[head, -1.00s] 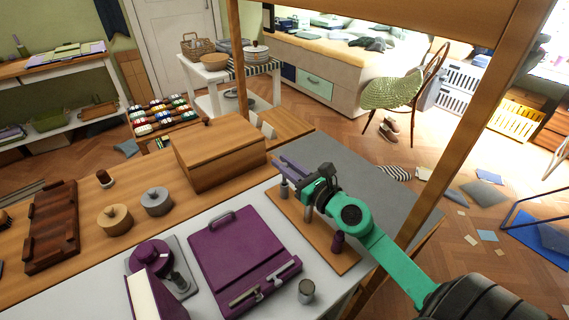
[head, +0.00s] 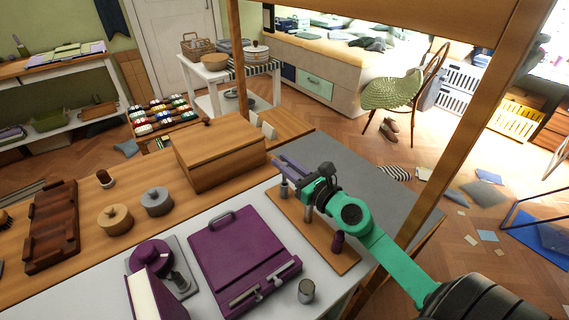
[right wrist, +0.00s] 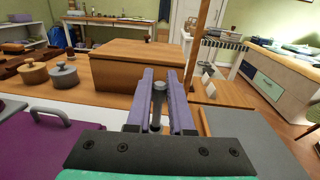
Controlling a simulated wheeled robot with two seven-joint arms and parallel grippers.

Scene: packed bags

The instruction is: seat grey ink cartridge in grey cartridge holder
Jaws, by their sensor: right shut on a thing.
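My right gripper (head: 291,164) has lavender fingers and reaches over the far end of a wooden board. Its fingers are shut on the grey ink cartridge (right wrist: 157,91), a slim grey cylinder between them in the right wrist view. Below the fingers, a grey upright piece (head: 283,190) stands at the board's far end; it looks like the grey cartridge holder. I cannot tell whether the cartridge is inside it or just above it. My left gripper is not in view.
A purple clipboard-like case (head: 232,251) and a grey cup (head: 306,290) are nearby. A wooden box (head: 220,150) stands behind. The grey surface (head: 370,190) right of the board is clear.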

